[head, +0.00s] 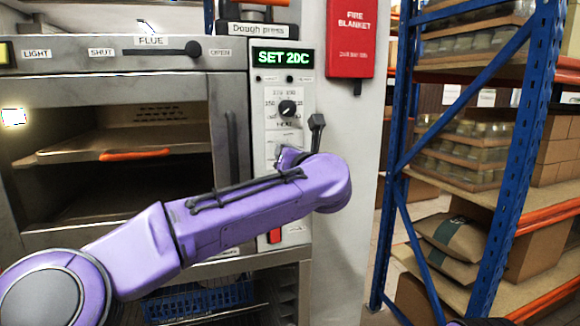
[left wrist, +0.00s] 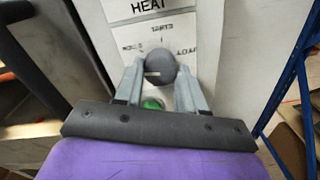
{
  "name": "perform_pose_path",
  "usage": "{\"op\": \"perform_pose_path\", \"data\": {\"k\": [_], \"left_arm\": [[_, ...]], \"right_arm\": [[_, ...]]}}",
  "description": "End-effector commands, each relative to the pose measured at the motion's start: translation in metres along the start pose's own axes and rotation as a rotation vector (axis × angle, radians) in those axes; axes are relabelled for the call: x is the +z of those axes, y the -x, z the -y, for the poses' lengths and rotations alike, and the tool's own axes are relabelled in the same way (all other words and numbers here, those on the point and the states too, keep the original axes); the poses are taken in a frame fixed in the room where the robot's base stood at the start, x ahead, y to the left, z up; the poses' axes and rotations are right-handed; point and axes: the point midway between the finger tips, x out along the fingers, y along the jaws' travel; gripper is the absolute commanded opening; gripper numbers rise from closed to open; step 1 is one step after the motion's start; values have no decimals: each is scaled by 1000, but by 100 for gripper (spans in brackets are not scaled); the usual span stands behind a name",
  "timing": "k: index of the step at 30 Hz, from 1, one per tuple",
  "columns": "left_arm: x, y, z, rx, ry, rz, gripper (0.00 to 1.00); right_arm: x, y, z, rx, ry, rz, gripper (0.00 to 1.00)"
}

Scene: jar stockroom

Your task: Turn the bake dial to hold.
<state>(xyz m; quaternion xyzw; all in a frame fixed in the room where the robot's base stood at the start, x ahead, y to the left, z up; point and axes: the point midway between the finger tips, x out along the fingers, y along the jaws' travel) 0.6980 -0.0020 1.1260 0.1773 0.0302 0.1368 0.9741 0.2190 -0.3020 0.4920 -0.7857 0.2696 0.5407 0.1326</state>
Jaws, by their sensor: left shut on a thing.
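The bake dial (left wrist: 161,62) is a dark round knob below the HEAT label in the left wrist view. A short pale mark on it points toward picture left. Small labels surround it, too blurred to read surely. My left gripper (left wrist: 160,72) is shut on this dial, one finger on each side. In the head view my purple left arm crosses the oven front to the control panel (head: 257,130) and hides the bake dial.
Above is the heat dial (head: 287,108), under a green display (head: 282,58) reading SET 20C. A dark lever (head: 316,126) stands at the panel's right. A green button (left wrist: 152,103) lies under the gripper. A red switch (head: 275,236) sits lower, and a blue rack (head: 480,180) stands right.

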Motion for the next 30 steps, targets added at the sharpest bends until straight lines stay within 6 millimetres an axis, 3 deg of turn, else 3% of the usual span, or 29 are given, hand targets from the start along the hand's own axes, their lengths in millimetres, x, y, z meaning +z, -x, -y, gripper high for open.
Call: {"op": "perform_pose_path", "data": {"k": [12,30], "left_arm": [[-4,0,4,-1,390,13,9],[-2,0,4,0,778,25,9]], "right_arm": [[13,-30,3,0,0,0,0],[20,-49,4,0,0,0,0]]}}
